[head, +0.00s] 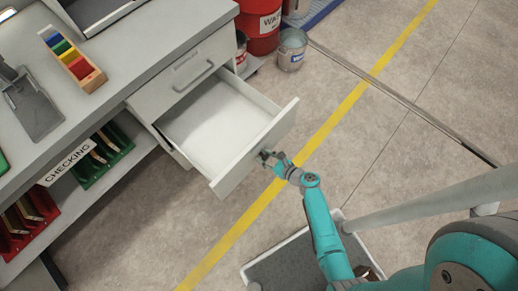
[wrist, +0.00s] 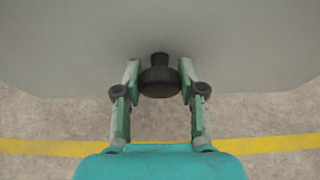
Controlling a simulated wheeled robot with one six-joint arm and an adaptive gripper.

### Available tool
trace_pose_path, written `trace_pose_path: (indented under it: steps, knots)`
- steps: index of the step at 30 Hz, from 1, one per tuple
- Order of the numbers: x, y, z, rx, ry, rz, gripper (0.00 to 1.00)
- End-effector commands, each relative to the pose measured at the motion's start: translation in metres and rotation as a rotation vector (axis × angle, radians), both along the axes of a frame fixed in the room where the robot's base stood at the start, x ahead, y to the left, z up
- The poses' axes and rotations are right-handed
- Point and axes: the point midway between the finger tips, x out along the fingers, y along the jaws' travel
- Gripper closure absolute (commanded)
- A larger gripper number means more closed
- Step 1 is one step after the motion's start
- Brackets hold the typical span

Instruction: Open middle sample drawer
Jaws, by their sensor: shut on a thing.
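The sample drawer (head: 222,113) is pulled well out from the grey cabinet, below a closed drawer (head: 178,82) with a bar handle. Its inside looks white and empty. My gripper (head: 268,156) is at the outer face of the open drawer. In the wrist view, my gripper (wrist: 160,75) has its fingers on either side of a dark round knob (wrist: 160,83) on the grey drawer front (wrist: 60,45). It is shut on the knob. Whether another drawer sits below is hidden by the open one.
The grey worktop (head: 115,95) holds a box of coloured strips (head: 73,60). Red and green trays stand on the shelf below, by a CHECKING label (head: 67,163). A red bin (head: 260,22) and a metal bucket (head: 291,48) stand behind.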

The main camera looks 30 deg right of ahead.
Motion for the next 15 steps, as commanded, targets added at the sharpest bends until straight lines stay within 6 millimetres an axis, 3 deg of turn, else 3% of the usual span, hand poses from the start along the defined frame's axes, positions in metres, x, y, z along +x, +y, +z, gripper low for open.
trace_pose_path:
  steps: [15]
  knots:
    - [-0.0077,-0.0020,-0.0006,0.000,0.001,0.001,1.00]
